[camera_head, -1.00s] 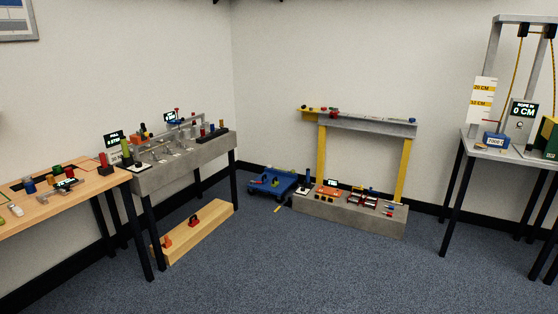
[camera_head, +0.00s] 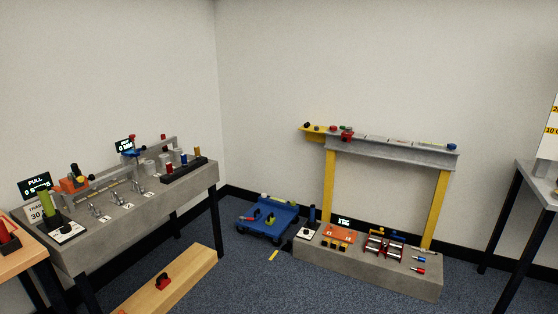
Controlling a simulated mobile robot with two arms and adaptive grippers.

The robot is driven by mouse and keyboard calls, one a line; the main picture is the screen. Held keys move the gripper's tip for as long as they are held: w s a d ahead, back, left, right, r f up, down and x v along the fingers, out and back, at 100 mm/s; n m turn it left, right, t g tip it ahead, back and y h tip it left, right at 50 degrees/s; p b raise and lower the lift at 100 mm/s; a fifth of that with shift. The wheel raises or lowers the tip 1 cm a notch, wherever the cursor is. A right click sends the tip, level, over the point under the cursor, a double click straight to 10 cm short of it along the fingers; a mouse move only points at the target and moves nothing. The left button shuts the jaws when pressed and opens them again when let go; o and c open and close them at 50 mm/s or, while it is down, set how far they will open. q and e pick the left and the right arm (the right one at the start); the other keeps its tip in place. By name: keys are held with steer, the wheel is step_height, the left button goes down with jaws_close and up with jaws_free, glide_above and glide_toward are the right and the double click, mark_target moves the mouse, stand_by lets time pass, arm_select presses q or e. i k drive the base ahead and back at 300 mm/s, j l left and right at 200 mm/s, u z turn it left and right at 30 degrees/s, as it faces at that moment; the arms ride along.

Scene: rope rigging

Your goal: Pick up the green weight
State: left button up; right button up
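No object in the present view is clearly marked as the green weight. A light green upright cylinder (camera_head: 46,204) stands at the near left end of the grey bench, by a white label card; I cannot tell whether it is a weight. A small yellow-green piece (camera_head: 270,219) lies on the blue cart (camera_head: 277,229) on the floor. Neither of my grippers is in view.
The grey bench (camera_head: 130,222) holds hooks, metal cylinders and coloured spools. A wooden beam (camera_head: 190,277) lies below it. A grey block with a yellow-legged frame (camera_head: 328,190) stands by the back wall. Blue carpet (camera_head: 250,285) is clear in front. A table (camera_head: 538,182) is cut off at right.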

mark_target(271, 219)
steer(key=i, duration=2.15)
steer(key=i+z, duration=0.1)
steer(key=i, duration=0.95)
steer(key=i+j, duration=0.2)
steer(key=i, duration=0.85)
